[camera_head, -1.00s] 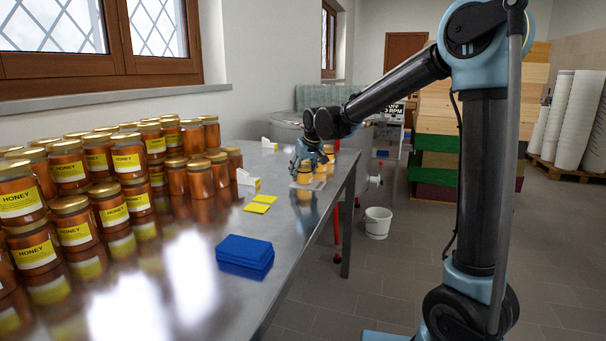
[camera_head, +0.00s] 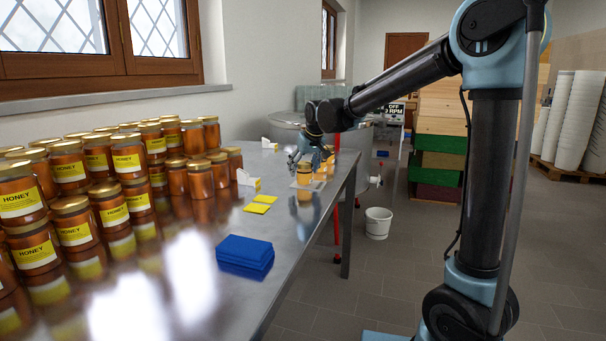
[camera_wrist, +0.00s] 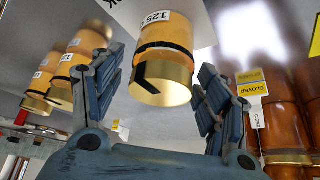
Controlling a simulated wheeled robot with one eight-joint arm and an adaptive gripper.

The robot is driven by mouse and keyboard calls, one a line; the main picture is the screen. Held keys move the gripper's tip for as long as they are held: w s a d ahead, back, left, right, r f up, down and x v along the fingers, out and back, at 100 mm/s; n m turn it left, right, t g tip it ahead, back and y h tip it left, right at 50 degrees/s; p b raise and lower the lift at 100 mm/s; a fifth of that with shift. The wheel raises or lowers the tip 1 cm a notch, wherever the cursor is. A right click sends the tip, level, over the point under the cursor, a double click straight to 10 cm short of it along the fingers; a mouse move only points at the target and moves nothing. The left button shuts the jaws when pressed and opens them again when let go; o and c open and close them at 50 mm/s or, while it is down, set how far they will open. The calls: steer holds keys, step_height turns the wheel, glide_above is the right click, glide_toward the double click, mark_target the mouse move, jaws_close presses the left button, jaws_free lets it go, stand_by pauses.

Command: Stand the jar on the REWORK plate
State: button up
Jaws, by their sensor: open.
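A small amber jar (camera_head: 304,176) with a gold lid stands upright near the far right edge of the steel table, on a pale flat patch that may be a plate. In the wrist view this jar (camera_wrist: 165,55) shows between my fingers, with its lid toward me and a "125 G" label. My gripper (camera_head: 307,163) is open just above it, and its spread fingers (camera_wrist: 162,68) have gaps on both sides of the jar. Other small jars (camera_wrist: 62,75) stand to the left in the wrist view. I cannot read any REWORK marking.
Many honey jars (camera_head: 66,165) crowd the table's left side. A blue stack (camera_head: 244,251) and yellow cards (camera_head: 260,203) lie on the bare steel table (camera_head: 215,290). White tent signs stand behind. A white bucket (camera_head: 378,222) is on the floor at right.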

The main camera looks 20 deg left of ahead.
steer(key=v, duration=0.9)
steer(key=s+d+f+m+h, duration=0.1)
steer(key=s+d+f, duration=0.2)
steer(key=d, duration=0.7)
steer(key=s+d+f+m+h, duration=0.15)
steer(key=s+d, duration=0.25)
steer(key=d, duration=0.5)
steer(key=s+d+f+m, duration=0.1)
steer(key=s+d+f, duration=0.2)
steer(key=d, duration=0.7)
steer(key=s+d+f+m+g, duration=0.1)
steer(key=s+d+f+m, duration=0.1)
steer(key=s+d+f, duration=0.5)
steer(key=s+d+f+m+g+h, duration=0.1)
steer(key=s+d+f+m, duration=0.1)
steer(key=s+d+f, duration=0.5)
steer(key=s+f, duration=0.2)
steer(key=s, duration=0.2)
steer(key=shift+s, duration=0.35)
steer(key=shift+d, duration=0.1)
